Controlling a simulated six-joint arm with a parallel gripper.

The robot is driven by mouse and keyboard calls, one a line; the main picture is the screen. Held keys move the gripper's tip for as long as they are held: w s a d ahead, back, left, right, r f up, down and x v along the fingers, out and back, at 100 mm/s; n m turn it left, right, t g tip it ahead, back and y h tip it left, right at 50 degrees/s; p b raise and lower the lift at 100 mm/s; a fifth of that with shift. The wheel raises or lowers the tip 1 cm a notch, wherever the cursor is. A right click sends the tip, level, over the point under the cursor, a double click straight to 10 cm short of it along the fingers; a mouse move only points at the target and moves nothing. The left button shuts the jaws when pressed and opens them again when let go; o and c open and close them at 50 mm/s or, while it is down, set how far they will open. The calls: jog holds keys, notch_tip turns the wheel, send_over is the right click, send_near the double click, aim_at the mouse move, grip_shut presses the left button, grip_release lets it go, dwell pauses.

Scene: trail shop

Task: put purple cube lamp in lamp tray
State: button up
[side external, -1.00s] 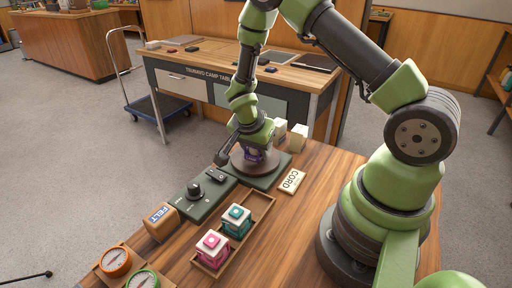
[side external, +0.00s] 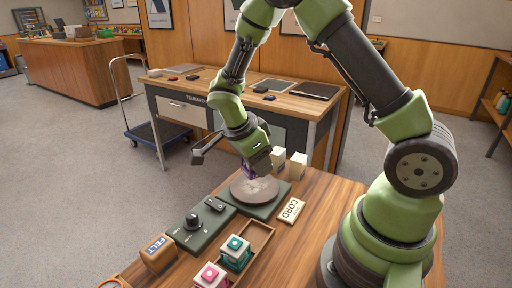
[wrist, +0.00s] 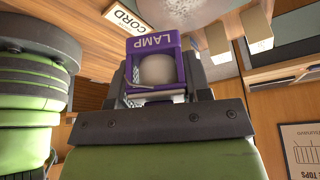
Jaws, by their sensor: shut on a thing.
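The purple cube lamp (wrist: 154,66), with LAMP on its frame and a pale globe inside, is held in my gripper (wrist: 165,80). In the side view the lamp (side external: 247,173) is a small purple patch, mostly hidden by my gripper (side external: 251,169), above the round grey plate (side external: 242,195). My gripper is shut on it and tilted. The wooden lamp tray (side external: 259,235) lies nearer the camera, its far end empty. A teal lamp (side external: 236,250) and a pink lamp (side external: 211,276) occupy its nearer part; its near end is cut off by the frame.
A dark control box with a knob (side external: 192,222) adjoins the plate's base. A FELT block (side external: 157,253) stands left of the tray, a CORD block (side external: 291,211) right of the plate. Pale blocks (side external: 298,166) stand behind. The wooden top right of the tray is clear.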

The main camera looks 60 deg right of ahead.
jog(key=s+a+f+m+g+y, duration=0.1)
jog(key=a+m, duration=0.1)
jog(key=m, duration=0.2)
jog(key=s+a+f+m+y, duration=0.1)
jog(key=s+a+m, duration=0.1)
jog(key=a+m, duration=0.1)
jog(key=s+a+f+m+g+y, duration=0.1)
jog(key=s+a+m+y, duration=0.1)
jog(key=m, duration=0.3)
jog(key=shift+s+a+f+g, duration=0.1)
jog(key=shift+a+f+g, duration=0.1)
jog(key=shift+a+g, duration=0.15)
send_over(264, 241)
jog(key=w, duration=0.2)
jog(key=shift+m, duration=0.3)
jog(key=shift+s+f, duration=0.15)
jog(key=shift+f, duration=1)
jog(key=shift+s+f, duration=0.1)
jog(key=shift+f, duration=1)
jog(key=shift+f, duration=0.3)
jog(key=shift+f, duration=0.2)
jog(key=shift+f, duration=0.15)
jog(key=shift+f, duration=0.35)
